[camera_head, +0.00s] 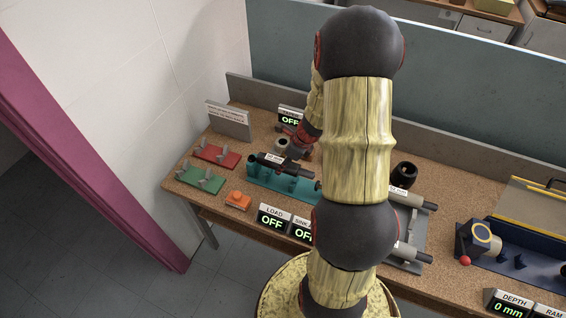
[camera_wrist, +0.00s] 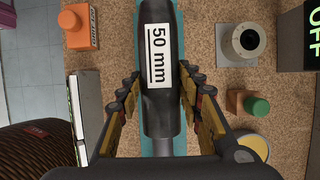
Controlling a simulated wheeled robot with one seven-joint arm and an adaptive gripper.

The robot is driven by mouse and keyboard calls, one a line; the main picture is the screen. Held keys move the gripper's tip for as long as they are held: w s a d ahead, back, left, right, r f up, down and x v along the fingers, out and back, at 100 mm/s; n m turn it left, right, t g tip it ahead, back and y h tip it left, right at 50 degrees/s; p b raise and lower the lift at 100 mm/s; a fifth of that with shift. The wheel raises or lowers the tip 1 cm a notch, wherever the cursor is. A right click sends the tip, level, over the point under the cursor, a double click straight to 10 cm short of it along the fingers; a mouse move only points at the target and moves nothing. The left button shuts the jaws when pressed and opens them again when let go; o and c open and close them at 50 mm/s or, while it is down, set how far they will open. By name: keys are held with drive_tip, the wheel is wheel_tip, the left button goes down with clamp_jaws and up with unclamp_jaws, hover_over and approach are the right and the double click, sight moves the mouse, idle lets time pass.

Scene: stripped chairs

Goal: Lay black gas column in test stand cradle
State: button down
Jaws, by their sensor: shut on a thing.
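The black gas column (camera_head: 269,161) lies lengthwise over the teal test stand (camera_head: 257,178). In the wrist view the column (camera_wrist: 160,110) carries a white "50 mm" label, and strips of the teal stand (camera_wrist: 180,25) show beside it. My gripper (camera_wrist: 161,92) is shut on the column, one finger on each side. The column looks level and lined up with the stand. Whether it touches the cradle supports cannot be told.
Red (camera_head: 216,156) and green (camera_head: 201,181) holders stand left of the stand, with an orange button block (camera_head: 238,200) in front. LOAD (camera_head: 272,219) and neighbouring displays read OFF. A grey rack (camera_head: 417,232) and black cup (camera_head: 404,174) are to the right. A low wall backs the bench.

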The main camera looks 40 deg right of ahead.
drive_tip(key=shift+f+b, duration=1.3)
drive_tip(key=shift+f, duration=0.65)
drive_tip(key=shift+f+b, duration=0.35)
drive_tip(key=shift+f, duration=0.2)
drive_tip(key=c, duration=1.2)
unclamp_jaws()
drive_tip(key=shift+o, duration=0.3)
drive_tip(key=shift+f, duration=0.1)
drive_tip(key=v, duration=1.2)
drive_tip(key=shift+s, duration=0.1)
